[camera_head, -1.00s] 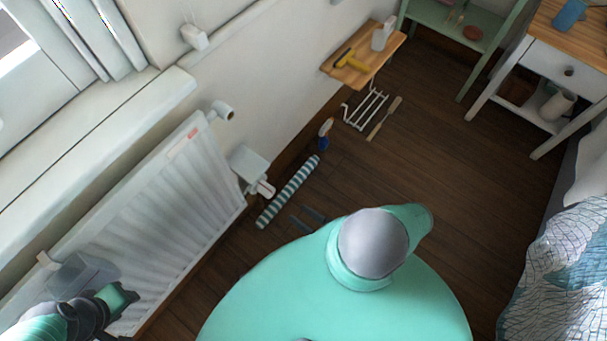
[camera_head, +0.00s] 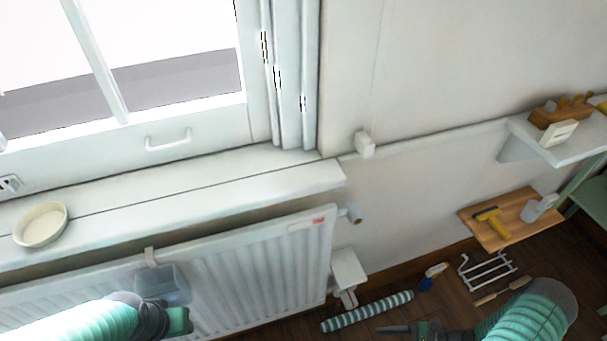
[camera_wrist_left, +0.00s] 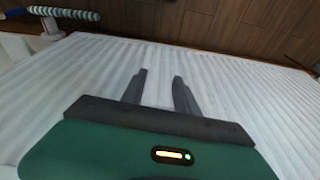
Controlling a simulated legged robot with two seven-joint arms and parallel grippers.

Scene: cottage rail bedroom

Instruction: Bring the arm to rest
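My left gripper (camera_head: 186,321) is low at the left in the head view, in front of the white radiator (camera_head: 255,270) and just below a grey translucent box (camera_head: 168,284) hung on it. In the left wrist view its two dark fingers (camera_wrist_left: 159,76) stand apart with nothing between them, over the ribbed radiator (camera_wrist_left: 230,95). My right gripper (camera_head: 392,330) is at the bottom edge of the head view, dark fingers pointing left, over the floor close to a striped roll (camera_head: 367,312). I see nothing held in it; its finger gap is unclear.
A windowsill (camera_head: 260,190) with a shallow bowl (camera_head: 41,224) runs above the radiator. At the right are a wooden shelf (camera_head: 520,212) with a yellow-handled tool and a bottle, a white wire rack (camera_head: 487,270) and a white wall shelf (camera_head: 562,148). Dark floor (camera_head: 440,305) shows between.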

